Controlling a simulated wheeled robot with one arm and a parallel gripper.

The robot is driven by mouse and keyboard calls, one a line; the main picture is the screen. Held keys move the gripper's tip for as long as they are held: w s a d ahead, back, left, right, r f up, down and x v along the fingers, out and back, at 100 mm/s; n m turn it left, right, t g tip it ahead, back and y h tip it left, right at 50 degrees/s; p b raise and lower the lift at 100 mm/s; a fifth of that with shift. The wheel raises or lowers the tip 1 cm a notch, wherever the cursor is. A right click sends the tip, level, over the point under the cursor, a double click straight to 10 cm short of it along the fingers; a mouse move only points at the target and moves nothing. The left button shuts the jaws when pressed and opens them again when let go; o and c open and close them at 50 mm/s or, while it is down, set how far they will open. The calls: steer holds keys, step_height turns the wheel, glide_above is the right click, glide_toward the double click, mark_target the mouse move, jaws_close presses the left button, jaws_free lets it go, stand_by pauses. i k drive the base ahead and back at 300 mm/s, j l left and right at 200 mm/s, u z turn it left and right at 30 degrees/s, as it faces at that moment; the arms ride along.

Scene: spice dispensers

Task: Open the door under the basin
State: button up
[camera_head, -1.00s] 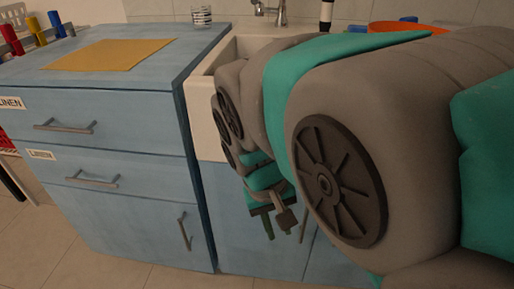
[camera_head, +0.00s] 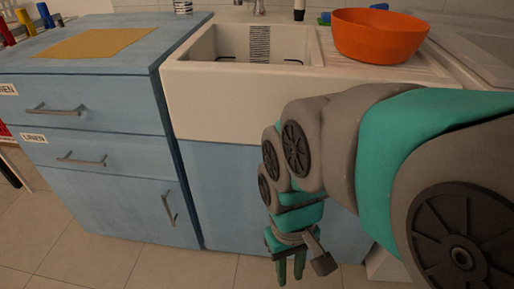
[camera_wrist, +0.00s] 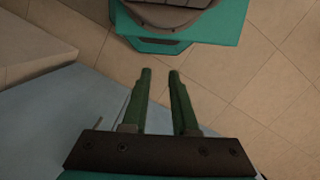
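The white basin (camera_head: 215,105) sits over a blue cabinet front (camera_head: 220,190) with the door under it. My arm hides much of this front, including the place of its handle. The visible left part looks flat, but I cannot tell whether the door stands ajar. My gripper (camera_head: 291,270) is low in front of the cabinet, pointing down. In the wrist view my gripper (camera_wrist: 160,74) has two green fingers apart with nothing between them. A blue surface (camera_wrist: 75,100) lies left of them, with a thin bar (camera_wrist: 98,123), possibly a handle, near the left finger.
A blue drawer cabinet (camera_head: 90,205) with metal handles stands on the left, a yellow mat (camera_head: 95,42) on top. An orange bowl (camera_head: 378,38) rests right of the basin. Tiled floor (camera_head: 215,272) is clear in front; my base shows in the wrist view.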

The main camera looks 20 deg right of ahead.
mark_target(233, 215)
steer(key=k+l+z, duration=0.1)
steer(key=k, duration=0.35)
steer(key=k+l+z, duration=0.1)
steer(key=k+l, duration=0.2)
steer(key=k, duration=0.1)
